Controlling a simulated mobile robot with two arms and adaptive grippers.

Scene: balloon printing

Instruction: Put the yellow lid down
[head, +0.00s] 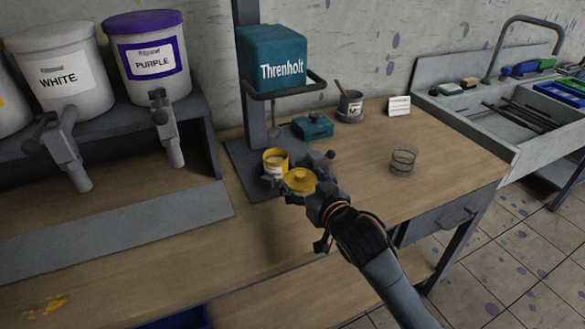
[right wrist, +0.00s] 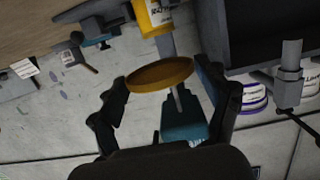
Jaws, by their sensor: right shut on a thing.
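The can stands open on the dark base of the Threnholt machine, with pale contents. In the right wrist view the lid (right wrist: 160,75) sits between the two dark fingers, and the labelled can (right wrist: 154,16) shows beyond it. I cannot tell exactly how high the lid is above the table. My left gripper is not in view.
The teal Threnholt machine (head: 276,60) stands behind the can. The tabletop right of the lid is mostly clear. White and purple buckets stand at left.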

